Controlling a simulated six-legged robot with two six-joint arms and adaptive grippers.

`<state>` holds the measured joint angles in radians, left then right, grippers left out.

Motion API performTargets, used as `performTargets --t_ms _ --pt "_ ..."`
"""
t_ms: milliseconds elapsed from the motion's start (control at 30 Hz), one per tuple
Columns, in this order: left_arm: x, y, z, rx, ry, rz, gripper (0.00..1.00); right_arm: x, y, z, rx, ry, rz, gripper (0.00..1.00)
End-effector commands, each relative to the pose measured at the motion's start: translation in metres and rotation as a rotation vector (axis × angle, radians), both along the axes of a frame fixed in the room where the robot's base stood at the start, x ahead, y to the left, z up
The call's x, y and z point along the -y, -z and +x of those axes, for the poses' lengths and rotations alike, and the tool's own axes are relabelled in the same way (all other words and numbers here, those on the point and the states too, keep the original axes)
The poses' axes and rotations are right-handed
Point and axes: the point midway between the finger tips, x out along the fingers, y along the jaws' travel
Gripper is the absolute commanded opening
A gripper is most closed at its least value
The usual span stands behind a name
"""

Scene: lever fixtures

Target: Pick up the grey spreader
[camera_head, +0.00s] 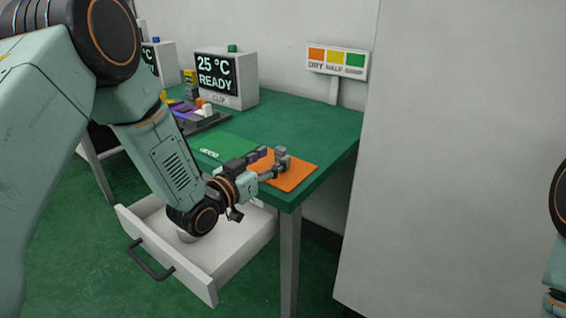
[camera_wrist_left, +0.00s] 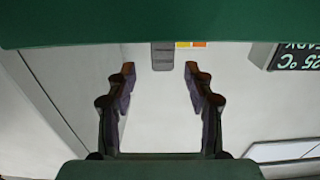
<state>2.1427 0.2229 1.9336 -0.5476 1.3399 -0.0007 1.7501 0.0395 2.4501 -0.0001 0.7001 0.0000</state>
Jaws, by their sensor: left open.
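My left gripper (camera_head: 270,161) is open above the orange mat (camera_head: 302,173) near the front right corner of the green table. In the wrist view its two fingers (camera_wrist_left: 160,75) are spread wide with nothing between them. I cannot clearly make out the grey spreader in either view. A pale grey rounded thing (camera_head: 187,237) shows in the open white drawer (camera_head: 243,255), partly hidden by my left wrist; I cannot tell what it is. My right gripper is not in view.
The drawer, with a dark handle (camera_head: 150,260), sticks out below the green table (camera_head: 300,122). A green mat (camera_head: 222,147) lies left of the orange one. Behind stand a display box (camera_head: 226,78) and a coloured sign (camera_head: 337,61). A pale wall panel (camera_head: 450,150) rises at the right.

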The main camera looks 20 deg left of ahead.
Motion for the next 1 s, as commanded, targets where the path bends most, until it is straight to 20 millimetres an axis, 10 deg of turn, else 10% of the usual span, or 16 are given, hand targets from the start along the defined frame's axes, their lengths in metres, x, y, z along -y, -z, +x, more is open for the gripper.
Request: performTargets --t_ms 633,1000 --pt "0.016 0.008 0.046 0.0 0.0 -0.001 0.52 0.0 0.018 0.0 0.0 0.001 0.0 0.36" --pt "0.016 0.008 0.046 0.0 0.001 0.0 0.21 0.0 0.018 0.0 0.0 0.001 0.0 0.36"
